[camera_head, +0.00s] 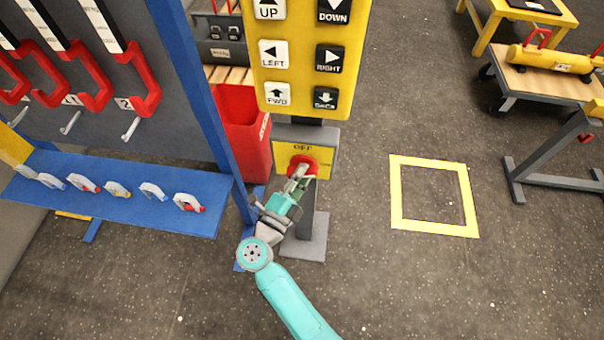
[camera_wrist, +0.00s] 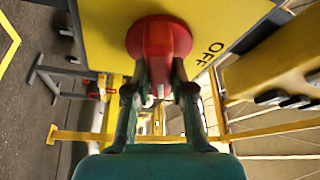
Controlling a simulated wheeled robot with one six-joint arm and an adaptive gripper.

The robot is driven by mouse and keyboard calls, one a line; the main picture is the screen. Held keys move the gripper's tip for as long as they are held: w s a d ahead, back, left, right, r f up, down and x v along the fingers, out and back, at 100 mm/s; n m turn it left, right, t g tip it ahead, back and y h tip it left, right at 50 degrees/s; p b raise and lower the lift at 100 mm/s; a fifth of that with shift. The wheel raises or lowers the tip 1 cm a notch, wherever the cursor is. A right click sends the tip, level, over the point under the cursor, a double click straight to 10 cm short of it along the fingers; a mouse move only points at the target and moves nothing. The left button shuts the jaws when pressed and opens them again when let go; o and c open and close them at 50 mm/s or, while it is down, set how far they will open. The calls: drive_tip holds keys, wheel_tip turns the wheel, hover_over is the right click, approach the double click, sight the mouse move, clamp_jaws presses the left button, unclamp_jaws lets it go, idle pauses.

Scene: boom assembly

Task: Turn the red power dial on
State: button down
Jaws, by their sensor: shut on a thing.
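The red power dial (camera_head: 303,163) sits on a yellow plate (camera_head: 325,163) marked OFF, on a grey post below the button panel. In the wrist view the dial (camera_wrist: 158,38) has a round base and a raised grip bar, and the word OFF stands to its right on the plate (camera_wrist: 100,30). My gripper (camera_head: 299,176) reaches up to the dial from below. In the wrist view its two fingers (camera_wrist: 160,82) are shut on the dial's grip bar, one on each side. The fingers and my arm hide the lower part of the plate in the head view.
A yellow button panel (camera_head: 305,55) hangs just above the dial. A blue rack frame (camera_head: 205,90) and a red bin (camera_head: 240,125) stand close on the left. The floor to the right is free around a yellow marked square (camera_head: 397,195).

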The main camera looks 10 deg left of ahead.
drive_tip(key=shift+f+m+g, duration=0.1)
drive_tip(key=shift+m+g, duration=0.7)
drive_tip(key=shift+m, duration=1.3)
drive_tip(key=shift+d, duration=0.1)
drive_tip(key=c, duration=1)
unclamp_jaws()
drive_tip(key=v, duration=1.2)
